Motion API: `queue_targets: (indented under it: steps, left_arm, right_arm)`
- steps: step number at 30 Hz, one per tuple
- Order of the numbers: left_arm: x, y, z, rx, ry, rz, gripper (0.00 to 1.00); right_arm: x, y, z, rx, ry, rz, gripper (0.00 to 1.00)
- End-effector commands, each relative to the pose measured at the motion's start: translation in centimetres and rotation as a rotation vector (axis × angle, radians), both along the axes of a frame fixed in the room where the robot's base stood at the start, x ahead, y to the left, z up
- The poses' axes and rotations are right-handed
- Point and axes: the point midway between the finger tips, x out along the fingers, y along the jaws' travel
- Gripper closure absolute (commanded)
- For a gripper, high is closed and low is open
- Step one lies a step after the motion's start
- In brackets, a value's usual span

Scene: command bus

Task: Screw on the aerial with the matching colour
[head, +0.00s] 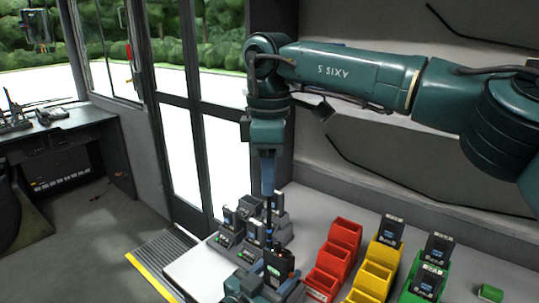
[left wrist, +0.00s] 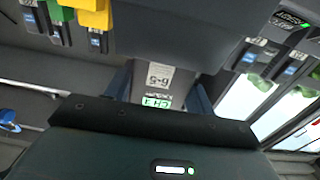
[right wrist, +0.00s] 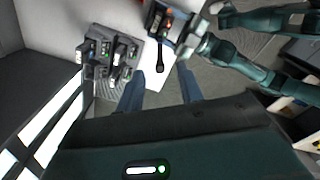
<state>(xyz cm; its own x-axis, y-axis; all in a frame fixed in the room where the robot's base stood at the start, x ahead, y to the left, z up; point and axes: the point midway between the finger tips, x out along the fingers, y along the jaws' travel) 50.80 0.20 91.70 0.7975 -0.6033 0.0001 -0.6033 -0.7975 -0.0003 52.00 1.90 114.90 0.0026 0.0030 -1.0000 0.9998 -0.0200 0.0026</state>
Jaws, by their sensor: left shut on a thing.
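My left gripper (head: 268,284) is shut on a dark handheld radio (head: 279,262) at the bottom centre of the head view. In the right wrist view the aerial (right wrist: 160,55) points from the radio (right wrist: 158,19) toward my right gripper (right wrist: 160,92). Its fingers are apart, with the aerial's tip near the gap. A small orange-red patch shows at the aerial's base; whether the aerial is fastened is unclear.
A grey rack (head: 228,241) with several radios stands left of the held radio. Red (head: 326,268), yellow (head: 373,279) and green (head: 412,284) bins stand to the right, with radios in the yellow and green ones. A green cylinder (head: 490,292) lies at the far right.

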Motion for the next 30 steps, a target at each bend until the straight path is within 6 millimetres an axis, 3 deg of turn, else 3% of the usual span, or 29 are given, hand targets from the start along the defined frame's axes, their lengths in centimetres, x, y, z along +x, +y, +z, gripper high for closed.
queue_targets:
  steps: [30]
  left_arm:
    - [0.0, 0.0, -0.1, 0.001, 0.001, 0.0, 1.0]
  right_arm:
    - [0.0, 0.2, 1.9, -0.008, -0.01, 2.31, 0.63]
